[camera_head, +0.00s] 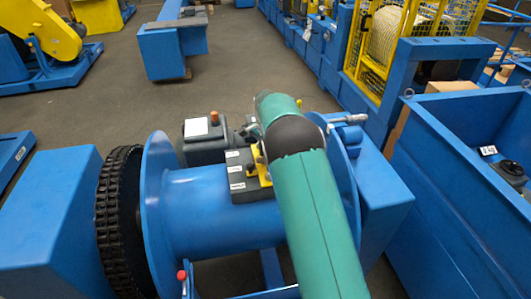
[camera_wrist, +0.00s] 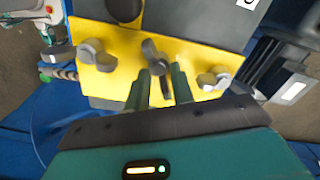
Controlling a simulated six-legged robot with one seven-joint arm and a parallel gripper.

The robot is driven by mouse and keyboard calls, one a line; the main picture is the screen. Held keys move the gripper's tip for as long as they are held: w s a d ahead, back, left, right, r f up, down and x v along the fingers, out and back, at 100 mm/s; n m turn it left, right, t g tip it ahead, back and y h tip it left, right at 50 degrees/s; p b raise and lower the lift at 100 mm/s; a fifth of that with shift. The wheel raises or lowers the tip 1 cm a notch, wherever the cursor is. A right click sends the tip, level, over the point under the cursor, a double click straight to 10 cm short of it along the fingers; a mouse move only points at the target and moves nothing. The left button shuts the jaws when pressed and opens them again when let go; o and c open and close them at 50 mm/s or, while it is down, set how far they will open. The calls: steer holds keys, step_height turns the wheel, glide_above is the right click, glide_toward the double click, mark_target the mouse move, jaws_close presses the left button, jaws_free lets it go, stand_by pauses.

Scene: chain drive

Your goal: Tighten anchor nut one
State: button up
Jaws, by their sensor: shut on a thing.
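A yellow plate (camera_wrist: 120,80) carries three grey wing nuts in the wrist view: a left one (camera_wrist: 97,55), a middle one (camera_wrist: 154,52) and a right one (camera_wrist: 214,78). No number shows on the nuts, so I cannot tell which is nut one. My gripper (camera_wrist: 161,76) has its two green fingers on either side of the middle wing nut and is shut on it. The fingers hide part of that nut. In the head view the yellow plate (camera_head: 262,168) shows beside a dark block, and my green arm hides the gripper and the nuts.
The dark block (camera_head: 240,192) with white labels sits on a blue drum (camera_head: 210,215). A chain wheel (camera_head: 120,222) stands left of the drum. A grey box with an orange knob (camera_head: 205,140) is behind it. A blue bin (camera_head: 440,200) stands at right. The floor behind is open.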

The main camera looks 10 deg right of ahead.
steer(key=shift+r, duration=0.1)
stand_by(0.7)
steer(key=o, duration=0.7)
steer(key=shift+c, duration=0.2)
step_height(320, 180, up, 14)
steer(key=shift+w, duration=0.25)
steer(key=shift+d, duration=0.1)
